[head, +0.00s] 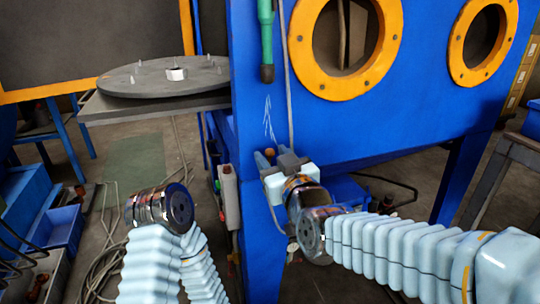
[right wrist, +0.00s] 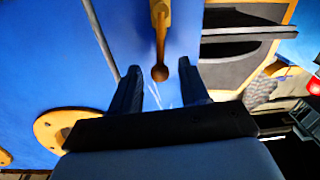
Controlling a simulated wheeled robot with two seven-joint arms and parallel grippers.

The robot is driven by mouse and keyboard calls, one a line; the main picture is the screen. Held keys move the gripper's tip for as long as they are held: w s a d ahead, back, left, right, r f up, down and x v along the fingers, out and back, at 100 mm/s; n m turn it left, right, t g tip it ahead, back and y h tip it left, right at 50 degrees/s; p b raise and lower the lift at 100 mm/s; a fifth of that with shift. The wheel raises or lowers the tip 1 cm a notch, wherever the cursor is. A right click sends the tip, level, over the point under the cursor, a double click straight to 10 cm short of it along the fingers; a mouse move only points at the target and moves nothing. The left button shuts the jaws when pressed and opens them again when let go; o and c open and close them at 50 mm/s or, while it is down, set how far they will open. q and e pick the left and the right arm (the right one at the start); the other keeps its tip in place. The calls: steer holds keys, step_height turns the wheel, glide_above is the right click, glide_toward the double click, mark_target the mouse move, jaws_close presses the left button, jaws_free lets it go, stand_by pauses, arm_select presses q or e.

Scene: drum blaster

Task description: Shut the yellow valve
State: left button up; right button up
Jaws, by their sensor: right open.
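The yellow valve (right wrist: 161,30) shows in the right wrist view as a yellow-orange lever with a brown rounded end, against the blue machine wall. In the head view only a small orange-brown part of it (head: 269,154) shows at my right gripper. My right gripper (head: 272,160) is at the front of the blue machine, by its left edge. In the right wrist view its two dark fingers (right wrist: 160,80) are apart, with the lever's rounded end between them in the picture. I cannot tell whether they touch it. My left arm is at the lower left; its gripper does not show.
The blue machine (head: 330,130) has orange-rimmed round ports. A green-handled hose (head: 266,40) and a thin grey pipe (head: 290,100) run near the valve. A round grey turntable (head: 160,82) stands out at the left. Cables (head: 95,265) lie on the floor.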

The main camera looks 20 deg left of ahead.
steer(key=shift+x, duration=1.1)
jaws_close()
